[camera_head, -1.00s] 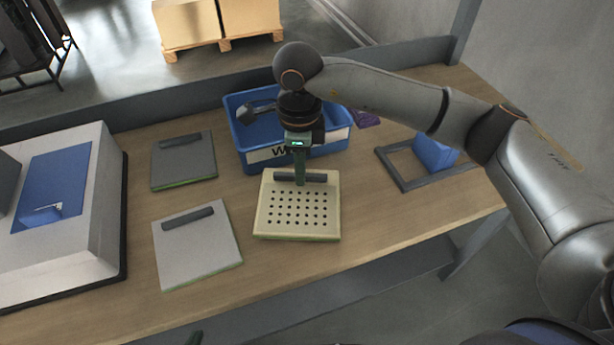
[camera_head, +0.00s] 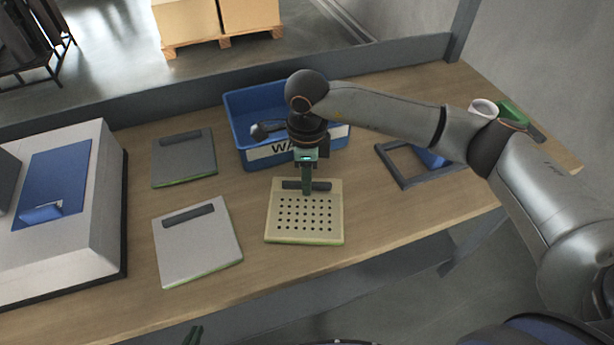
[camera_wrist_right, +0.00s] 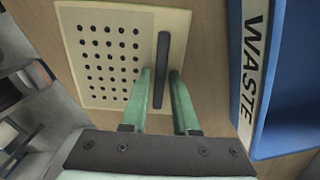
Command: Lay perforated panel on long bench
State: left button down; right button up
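The perforated panel (camera_head: 304,216) is a cream square plate with rows of dark holes and a dark bar handle. It is over the middle of the long bench (camera_head: 380,222), in front of the blue bin; whether it touches the bench is unclear. My right gripper (camera_head: 306,188) points down at the handle. Only the green fingertips of my left gripper (camera_head: 194,334) show at the bottom edge.
The blue WASTE bin (camera_head: 240,135) stands behind the panel. A light grey panel (camera_head: 200,250) and a dark grey panel (camera_head: 185,165) lie to the left, beside a large white box (camera_head: 95,225). A dark frame (camera_head: 392,168), white cup (camera_head: 483,108) and green item (camera_head: 512,112) are right.

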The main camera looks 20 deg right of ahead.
jog(key=shift+o, duration=1.3)
jog(key=shift+r, duration=0.1)
notch_tip(320, 180, up, 12)
